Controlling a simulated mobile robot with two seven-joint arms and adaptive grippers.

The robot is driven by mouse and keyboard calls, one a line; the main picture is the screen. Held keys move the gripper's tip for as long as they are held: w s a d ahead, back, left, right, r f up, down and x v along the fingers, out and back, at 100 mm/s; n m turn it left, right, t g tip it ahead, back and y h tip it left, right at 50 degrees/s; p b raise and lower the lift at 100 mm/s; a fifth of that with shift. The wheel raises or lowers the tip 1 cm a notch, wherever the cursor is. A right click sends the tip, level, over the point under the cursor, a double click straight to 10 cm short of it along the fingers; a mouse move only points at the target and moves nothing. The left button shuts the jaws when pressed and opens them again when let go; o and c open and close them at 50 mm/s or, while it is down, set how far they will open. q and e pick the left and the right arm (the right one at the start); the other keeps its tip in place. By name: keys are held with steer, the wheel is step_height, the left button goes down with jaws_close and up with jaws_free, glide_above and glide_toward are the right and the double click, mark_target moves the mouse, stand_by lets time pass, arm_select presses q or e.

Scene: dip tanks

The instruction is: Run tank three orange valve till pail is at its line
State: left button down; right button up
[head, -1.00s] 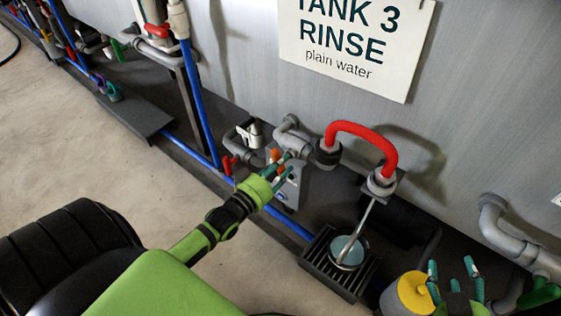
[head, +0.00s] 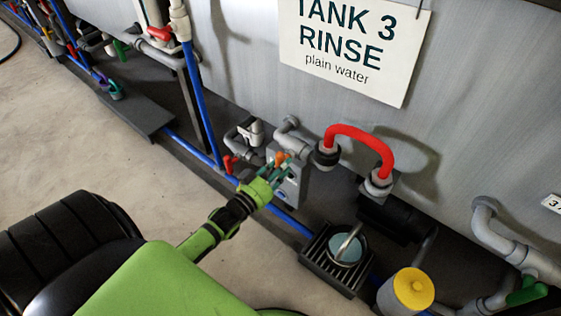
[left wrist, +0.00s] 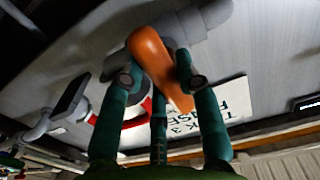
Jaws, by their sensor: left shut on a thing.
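The orange valve handle (head: 282,157) sits on the grey pipe below the tank 3 rinse sign (head: 343,48). My left gripper (head: 280,172) is shut on it. In the left wrist view the orange handle (left wrist: 153,58) lies between the teal fingers (left wrist: 155,85). No stream shows between outlet and pail. I cannot make out the pail's line. My right gripper is not in view.
A yellow-topped container (head: 413,288) stands right of the grate (head: 325,274). A red valve handle (head: 230,164) is just left of my left gripper. A green handle (head: 527,291) is at the lower right. A blue pipe runs along the tank's foot.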

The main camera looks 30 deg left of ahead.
arm_select(q)
steer(key=c, duration=0.9)
jaws_free()
steer(key=s, duration=0.8)
steer(key=s+a, duration=0.1)
steer(key=s, duration=0.3)
